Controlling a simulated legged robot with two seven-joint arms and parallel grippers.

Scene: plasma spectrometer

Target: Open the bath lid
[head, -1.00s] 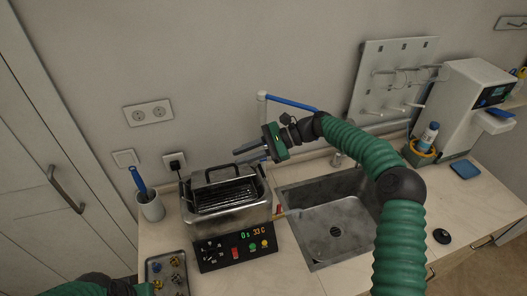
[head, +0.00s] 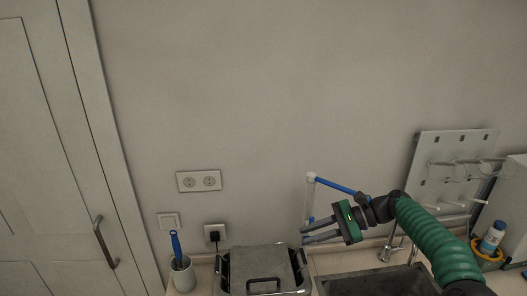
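The bath (head: 224,282) is at the bottom edge of the head view, and its front is cut off. A flat grey metal panel, apparently the lid (head: 262,262), shows at its top, with a black loop handle (head: 265,281) in front of or on it. I cannot tell at what angle the panel stands. My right gripper (head: 304,234) is above and to the right of the bath, pointing left. Its two fingers are apart with nothing visible between them. It looks clear of the panel. My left gripper is out of view.
A white post with a blue arm (head: 338,186) stands close behind my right gripper. The sink (head: 380,284) is right of the bath. A cup with a blue brush (head: 181,272) stands left. A pegboard (head: 452,172) is at the right. The wall above is clear.

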